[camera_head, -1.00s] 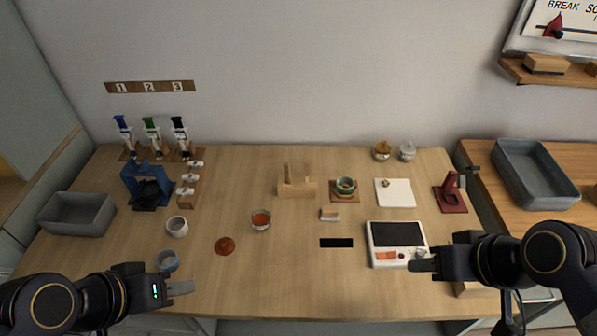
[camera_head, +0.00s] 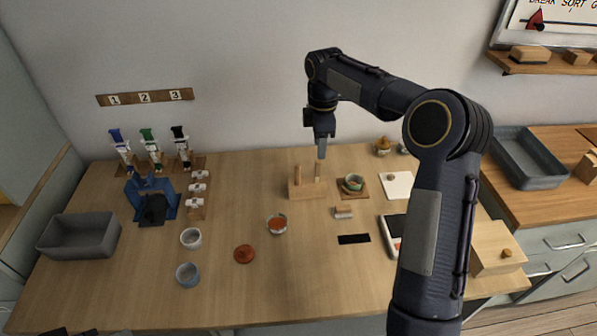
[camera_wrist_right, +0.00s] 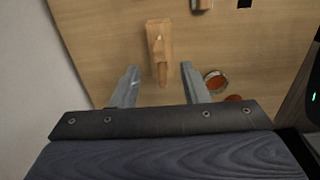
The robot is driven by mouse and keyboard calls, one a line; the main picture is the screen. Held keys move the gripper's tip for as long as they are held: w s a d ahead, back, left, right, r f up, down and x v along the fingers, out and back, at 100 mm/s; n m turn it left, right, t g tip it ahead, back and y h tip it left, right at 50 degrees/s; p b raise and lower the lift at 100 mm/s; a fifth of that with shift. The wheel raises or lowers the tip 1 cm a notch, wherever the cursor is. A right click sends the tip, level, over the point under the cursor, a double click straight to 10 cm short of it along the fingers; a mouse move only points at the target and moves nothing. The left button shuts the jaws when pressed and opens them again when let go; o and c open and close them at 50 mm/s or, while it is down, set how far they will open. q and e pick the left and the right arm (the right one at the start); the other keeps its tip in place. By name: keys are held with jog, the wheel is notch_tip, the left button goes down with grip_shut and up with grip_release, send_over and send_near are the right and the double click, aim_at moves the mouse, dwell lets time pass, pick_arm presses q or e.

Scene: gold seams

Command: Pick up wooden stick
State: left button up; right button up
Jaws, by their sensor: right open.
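A light wooden block (camera_head: 302,190) stands near the back middle of the table, with a wooden stick (camera_head: 297,174) upright at its left and another upright piece at its right. In the right wrist view the block (camera_wrist_right: 153,30) is ahead of the fingers, and a stick (camera_wrist_right: 162,74) shows end-on between them, with a gap on each side. My right gripper (camera_head: 321,150) points down above the block's right end. It is open and holds nothing. My left gripper is out of view; only a dark bit of my arm may show at the bottom left edge.
A small glass bowl (camera_head: 277,225) with orange contents is in front. A blue stand (camera_head: 152,205) and grey bin (camera_head: 79,237) are at left. My right arm hides part of the white-framed device (camera_head: 392,238).

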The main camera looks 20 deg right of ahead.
aim_at(318, 161)
jog(key=shift+w+f, duration=0.2)
jog(key=shift+f, duration=0.2)
notch_tip(318, 161, down, 7)
jog(key=shift+s+f, duration=0.1)
jog(key=shift+f, duration=0.05)
grip_shut()
